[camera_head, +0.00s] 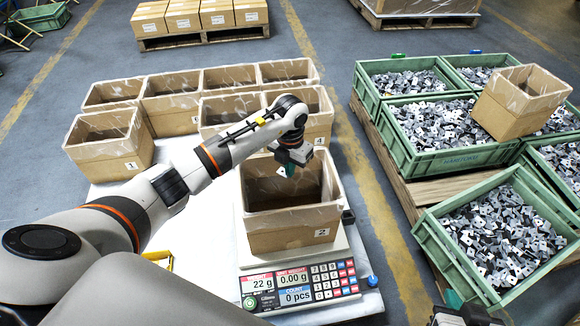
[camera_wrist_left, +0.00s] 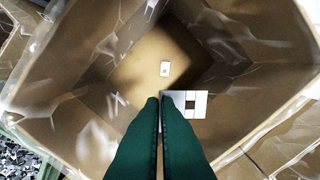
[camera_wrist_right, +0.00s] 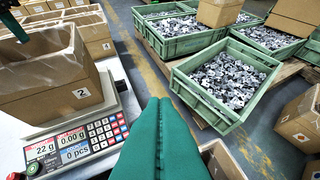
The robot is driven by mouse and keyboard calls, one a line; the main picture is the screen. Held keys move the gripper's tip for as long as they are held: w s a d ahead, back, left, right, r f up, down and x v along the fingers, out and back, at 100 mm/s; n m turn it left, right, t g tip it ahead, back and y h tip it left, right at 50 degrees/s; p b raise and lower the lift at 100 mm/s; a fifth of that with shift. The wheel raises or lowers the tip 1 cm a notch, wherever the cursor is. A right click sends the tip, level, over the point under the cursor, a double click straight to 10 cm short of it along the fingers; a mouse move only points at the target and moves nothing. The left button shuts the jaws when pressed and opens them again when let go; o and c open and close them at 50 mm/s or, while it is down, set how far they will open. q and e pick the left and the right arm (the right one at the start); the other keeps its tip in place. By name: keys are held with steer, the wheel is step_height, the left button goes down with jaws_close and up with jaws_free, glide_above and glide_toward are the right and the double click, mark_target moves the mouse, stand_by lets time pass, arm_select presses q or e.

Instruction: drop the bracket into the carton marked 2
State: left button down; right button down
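The carton marked 2 (camera_head: 292,235) stands open on the counting scale (camera_head: 300,283); it also shows in the right wrist view (camera_wrist_right: 55,87). My left gripper (camera_head: 287,172) is over its opening, pointing down. Its green fingers (camera_wrist_left: 160,99) are shut on a pale metal bracket (camera_wrist_left: 197,99) with square cut-outs, which sticks out to the right of the fingertips in the left wrist view. Below, a small white piece (camera_wrist_left: 165,69) lies on the carton floor; I cannot tell what it is. My right gripper (camera_wrist_right: 161,100) is shut and empty, off to the right of the scale.
Other open cartons stand behind and left, including those marked 1 (camera_head: 108,150) and 4 (camera_head: 317,125). Green crates of brackets (camera_head: 432,133) stand on a pallet at the right, with a carton (camera_head: 515,103) resting on them. The scale display reads 22 g and 0 pcs.

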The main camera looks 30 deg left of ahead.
arm_select(q)
steer(key=c, duration=1.6)
jaws_free()
steer(key=shift+r, duration=0.15)
